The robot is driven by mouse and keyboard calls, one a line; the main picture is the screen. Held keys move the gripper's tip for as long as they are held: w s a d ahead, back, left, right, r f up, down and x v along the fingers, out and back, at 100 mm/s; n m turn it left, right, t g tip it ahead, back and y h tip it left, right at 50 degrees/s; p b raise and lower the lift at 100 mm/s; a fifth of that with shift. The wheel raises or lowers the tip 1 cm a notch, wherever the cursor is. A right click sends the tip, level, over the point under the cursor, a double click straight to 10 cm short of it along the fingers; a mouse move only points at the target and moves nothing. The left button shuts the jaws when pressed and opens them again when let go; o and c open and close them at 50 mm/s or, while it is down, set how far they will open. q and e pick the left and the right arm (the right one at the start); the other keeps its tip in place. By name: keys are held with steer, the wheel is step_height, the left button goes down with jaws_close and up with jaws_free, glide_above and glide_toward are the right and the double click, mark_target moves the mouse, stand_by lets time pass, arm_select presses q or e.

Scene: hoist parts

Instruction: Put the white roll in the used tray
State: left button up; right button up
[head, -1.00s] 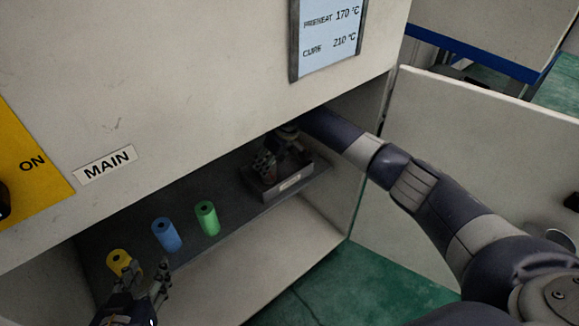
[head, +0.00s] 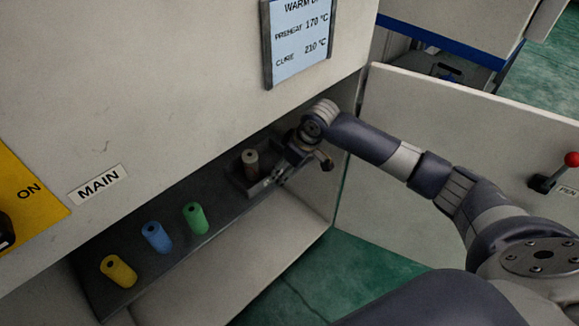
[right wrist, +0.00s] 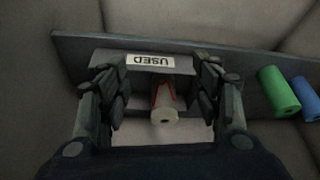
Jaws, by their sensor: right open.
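The white roll (head: 250,162) stands in the grey used tray (head: 236,181) at the right end of the shelf. It also shows in the right wrist view (right wrist: 165,112), with a red mark beside it, inside the tray behind the label "USED" (right wrist: 150,60), which reads upside down. My right gripper (head: 277,174) is at the tray's right side. In the right wrist view its fingers (right wrist: 160,82) are apart, one on each side of the roll, with gaps between; it is open and holds nothing. My left gripper is not in view.
A yellow roll (head: 118,271), a blue roll (head: 156,237) and a green roll (head: 195,218) stand on the dark shelf (head: 168,268) to the left. The cabinet's front panel (head: 180,110) overhangs the shelf. An open door (head: 440,160) stands at the right.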

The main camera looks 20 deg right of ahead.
steer(key=s+a+f, duration=0.3)
steer(key=s+a, duration=0.3)
steer(key=s, duration=0.2)
steer(key=s+a+f, duration=0.3)
steer(key=s+a, duration=0.2)
steer(key=s, duration=0.4)
steer(key=s+d+r+m+h, duration=0.1)
steer(key=s+d+m, duration=0.1)
steer(key=s, duration=0.5)
steer(key=s+d+r+m+h, duration=0.1)
steer(key=s+d+m, duration=0.1)
steer(key=s+d, duration=0.3)
steer(key=s, duration=0.2)
steer(key=shift+s+d, duration=0.25)
steer(key=shift+s, duration=0.05)
